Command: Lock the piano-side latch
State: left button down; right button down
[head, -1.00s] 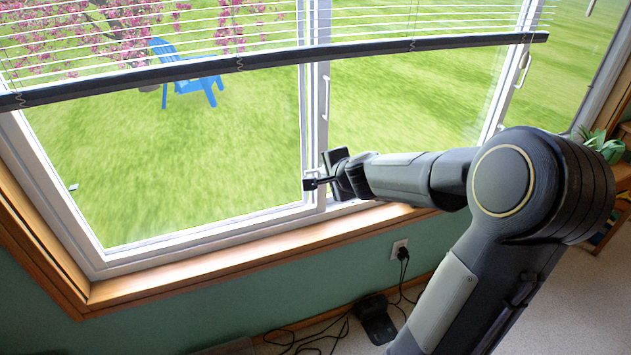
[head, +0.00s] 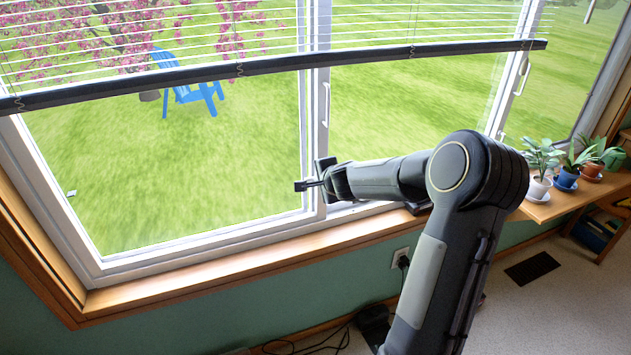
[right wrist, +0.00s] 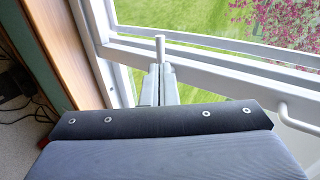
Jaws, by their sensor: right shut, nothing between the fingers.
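My right gripper (head: 304,186) is at the lower part of the white post between the two large window panes, with its fingers pointing left. It is shut and empty; the closed fingers also show in the right wrist view (right wrist: 161,83). A small upright white latch lever (right wrist: 160,47) stands just beyond the fingertips in the right wrist view. I cannot tell whether the fingers touch it. In the head view my gripper hides most of the latch area. My left gripper is not in view.
A white pull handle (head: 326,103) is on the post above my gripper, and another handle (head: 523,76) is on the right frame. The wooden sill (head: 240,259) runs below. Potted plants (head: 567,180) stand on a shelf at right. A dark blind rail (head: 200,73) hangs above.

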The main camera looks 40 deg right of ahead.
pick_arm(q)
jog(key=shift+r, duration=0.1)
pick_arm(e)
jog(key=shift+x, duration=2.3)
